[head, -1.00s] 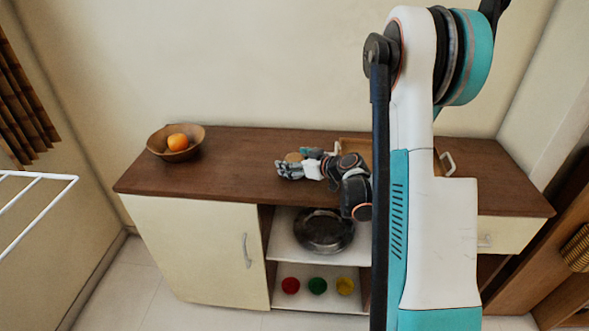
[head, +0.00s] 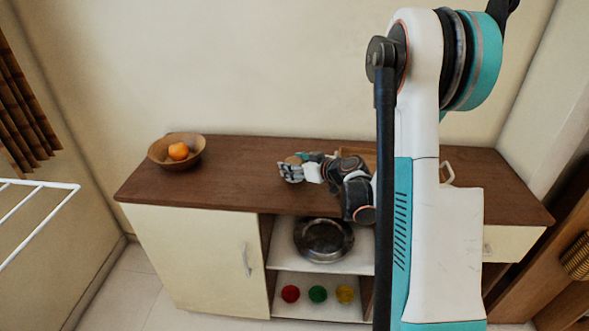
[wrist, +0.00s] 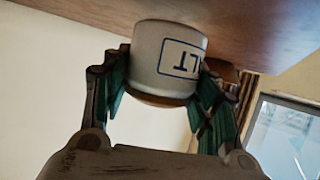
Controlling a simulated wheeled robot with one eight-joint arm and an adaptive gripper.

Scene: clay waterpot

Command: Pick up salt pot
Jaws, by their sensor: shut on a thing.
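The salt pot (wrist: 165,60) is a pale, round pot with a brown rim or lid and a blue-framed label. The label shows upside down in the wrist view, with "LT" readable. My gripper (wrist: 160,90) is shut on the pot, with one teal-padded finger on each side. The pot's base is close to the brown counter surface (wrist: 265,25); I cannot tell whether they touch. In the head view, my gripper (head: 290,172) is over the middle of the counter and hides most of the pot. Only a tan bit of the pot (head: 293,159) shows behind the fingers.
A wooden bowl (head: 163,153) with oranges (head: 178,151) stands at the counter's left end. A wooden board or tray (head: 352,155) lies behind my arm. A metal pan (head: 324,240) sits on the shelf below, above red, green and yellow items.

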